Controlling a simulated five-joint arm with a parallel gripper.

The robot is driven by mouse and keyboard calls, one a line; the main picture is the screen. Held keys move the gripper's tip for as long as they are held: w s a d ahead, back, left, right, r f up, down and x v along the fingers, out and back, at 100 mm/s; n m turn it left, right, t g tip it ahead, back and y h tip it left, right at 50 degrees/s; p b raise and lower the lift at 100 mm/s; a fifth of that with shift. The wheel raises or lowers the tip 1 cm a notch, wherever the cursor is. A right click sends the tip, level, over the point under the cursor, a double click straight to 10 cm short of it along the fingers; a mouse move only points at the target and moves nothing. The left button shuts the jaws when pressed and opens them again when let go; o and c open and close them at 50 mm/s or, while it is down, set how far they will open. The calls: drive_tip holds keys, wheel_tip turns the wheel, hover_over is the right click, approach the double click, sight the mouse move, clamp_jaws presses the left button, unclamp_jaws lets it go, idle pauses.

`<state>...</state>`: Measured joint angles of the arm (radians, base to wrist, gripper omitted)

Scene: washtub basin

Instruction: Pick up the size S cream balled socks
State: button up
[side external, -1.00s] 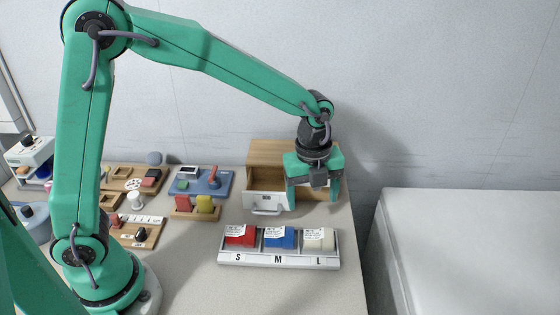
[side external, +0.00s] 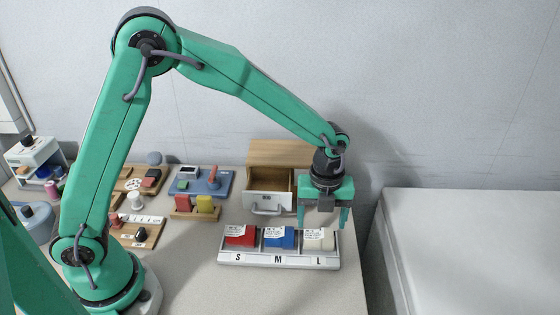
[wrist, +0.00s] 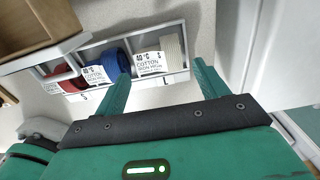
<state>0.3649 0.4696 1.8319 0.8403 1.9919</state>
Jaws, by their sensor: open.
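The cream balled socks (side external: 318,243) sit in the right compartment of a white tray (side external: 279,262), above the letter L. They also show in the wrist view (wrist: 172,48), with a white care label whose small letter looks like S. Red socks (side external: 240,237) are in the compartment marked S and blue socks (side external: 279,240) in the one marked M. My gripper (side external: 322,224) is open and empty, just above and behind the cream socks. In the wrist view its fingertips (wrist: 161,72) appear on either side of their label.
A wooden drawer box (side external: 282,155) with its drawer pulled out stands behind the tray, left of my gripper. Blue and wooden boards with small items lie to the left. A white block-like surface (side external: 470,235) lies to the right across a gap.

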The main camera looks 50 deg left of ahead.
sight(319, 233)
drive_tip(key=shift+s+f, duration=0.1)
drive_tip(key=shift+f, duration=2.5)
drive_tip(key=c, duration=0.7)
drive_tip(key=shift+c, duration=0.2)
drive_tip(key=shift+r, duration=0.15)
drive_tip(key=shift+r, duration=0.55)
drive_tip(key=r, duration=0.3)
drive_tip(key=shift+s+d+r, duration=0.1)
drive_tip(key=shift+s+d, duration=0.05)
drive_tip(key=shift+s, duration=0.05)
drive_tip(key=s+d+r, duration=0.6)
drive_tip(key=s, duration=0.2)
drive_tip(key=shift+s+d+r, duration=0.25)
drive_tip(key=shift+s+d, duration=0.1)
drive_tip(key=shift+d, duration=0.05)
